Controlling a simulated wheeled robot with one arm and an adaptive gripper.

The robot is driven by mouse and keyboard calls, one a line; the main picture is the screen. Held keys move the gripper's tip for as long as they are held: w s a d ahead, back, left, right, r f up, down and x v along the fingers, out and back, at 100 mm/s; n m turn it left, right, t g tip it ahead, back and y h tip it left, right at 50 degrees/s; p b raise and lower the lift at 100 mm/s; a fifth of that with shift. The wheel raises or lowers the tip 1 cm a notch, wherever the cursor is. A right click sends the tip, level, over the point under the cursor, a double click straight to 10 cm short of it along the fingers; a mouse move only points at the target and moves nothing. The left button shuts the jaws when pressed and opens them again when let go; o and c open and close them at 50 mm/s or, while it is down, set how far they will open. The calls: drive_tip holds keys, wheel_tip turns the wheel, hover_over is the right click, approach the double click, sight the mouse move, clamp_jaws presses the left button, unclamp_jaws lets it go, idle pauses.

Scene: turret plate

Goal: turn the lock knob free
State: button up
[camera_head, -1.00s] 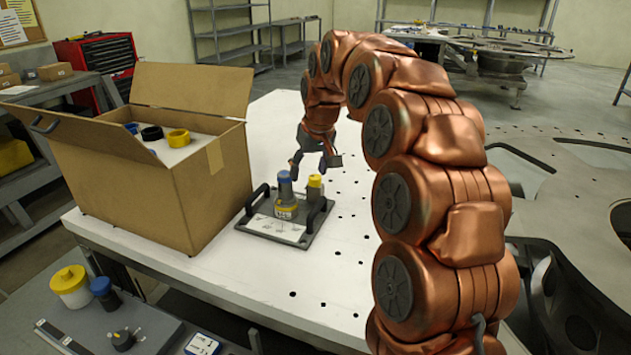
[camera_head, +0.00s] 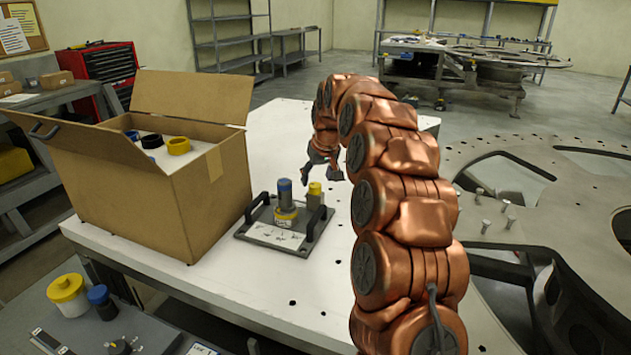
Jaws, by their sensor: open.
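A dark turret plate (camera_head: 243,234) with two black handles lies on the white table. I cannot tell for sure which of these is the lock knob. My gripper (camera_head: 322,181) is open and empty, above and behind the yellow-topped post, apart from it as far as I can tell.
An open cardboard box (camera_head: 185,205) holding blue, black and yellow rings stands left of the plate. A lower bench at front left carries a yellow-lidded jar (camera_head: 68,296) and a blue-capped one (camera_head: 101,300). The white table (camera_head: 262,300) is bare in front of the plate.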

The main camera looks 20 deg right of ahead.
sight(315, 185)
drive_tip(key=shift+p+x, duration=0.3)
drive_tip(key=shift+x, duration=1.3)
drive_tip(key=c, duration=1.1)
